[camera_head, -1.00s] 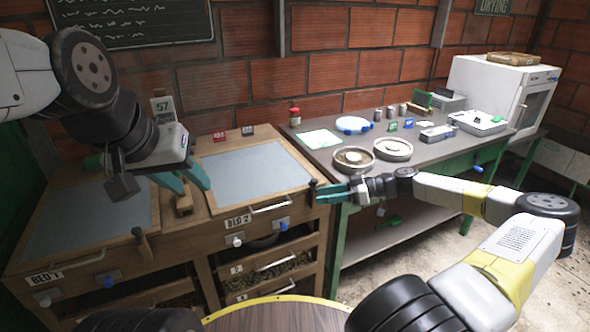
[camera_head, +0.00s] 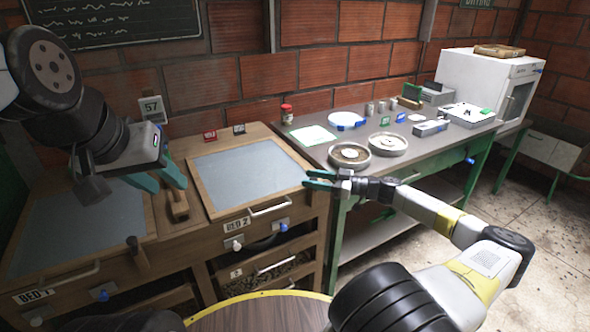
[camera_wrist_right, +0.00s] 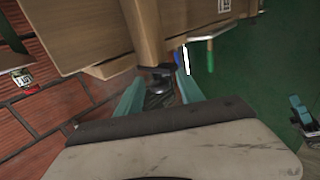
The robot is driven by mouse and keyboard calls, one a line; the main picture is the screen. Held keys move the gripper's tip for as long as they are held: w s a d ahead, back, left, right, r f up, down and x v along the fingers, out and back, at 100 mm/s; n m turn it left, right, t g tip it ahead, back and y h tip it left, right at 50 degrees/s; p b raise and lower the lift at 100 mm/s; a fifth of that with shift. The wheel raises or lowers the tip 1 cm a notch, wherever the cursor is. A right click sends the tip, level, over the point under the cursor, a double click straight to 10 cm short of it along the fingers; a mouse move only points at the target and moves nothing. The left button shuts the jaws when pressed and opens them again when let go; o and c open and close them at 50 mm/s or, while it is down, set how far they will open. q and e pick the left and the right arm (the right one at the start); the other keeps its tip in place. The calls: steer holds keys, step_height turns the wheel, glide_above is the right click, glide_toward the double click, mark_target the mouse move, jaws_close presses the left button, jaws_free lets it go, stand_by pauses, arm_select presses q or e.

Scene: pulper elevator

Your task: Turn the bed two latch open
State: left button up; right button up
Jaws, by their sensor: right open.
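Bed two is the right-hand wooden drying bed with a grey screen (camera_head: 250,175) and a "BED 2" label (camera_head: 237,225). My right gripper (camera_head: 308,180) is open at the bed's right front corner, where it largely hides the latch in the head view. In the right wrist view, a wooden latch post (camera_wrist_right: 143,30) with a dark end is just beyond and between the two teal fingers (camera_wrist_right: 155,97). I cannot tell whether they touch it. My left gripper (camera_head: 158,181) is open and empty above the bench between the beds, near a small wooden tool (camera_head: 178,205).
Bed one (camera_head: 75,225), with its own wooden latch (camera_head: 137,252), lies at left. A grey table (camera_head: 370,135) with two round pans (camera_head: 350,155) stands right of bed two.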

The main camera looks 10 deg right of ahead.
steer(key=shift+x, duration=1.35)
jaws_close()
